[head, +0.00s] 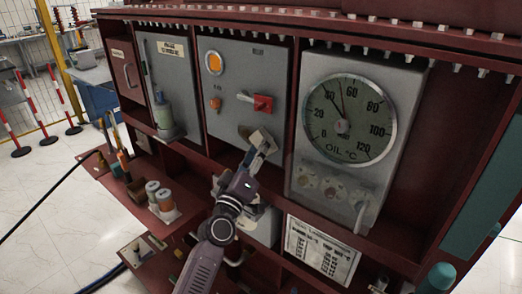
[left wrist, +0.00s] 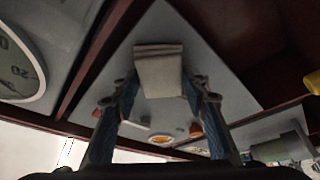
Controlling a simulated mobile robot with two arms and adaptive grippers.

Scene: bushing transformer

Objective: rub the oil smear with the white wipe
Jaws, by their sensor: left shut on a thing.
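The white wipe (head: 262,137), a pale folded pad, is against or just in front of the lower part of the middle grey panel (head: 225,132). It also shows in the left wrist view (left wrist: 159,70), between the two fingers. My left gripper (head: 257,151) is shut on it; its fingers also show in the left wrist view (left wrist: 160,90). A small dark mark (head: 243,131), possibly the oil smear, lies just left of the wipe. The wipe may hide part of it. I cannot tell whether the wipe touches the panel. My right gripper is not in view.
The panel carries an orange lamp (head: 214,62) and a red rotary handle (head: 262,103) above the wipe. An oil temperature dial (head: 349,118) is to the right.

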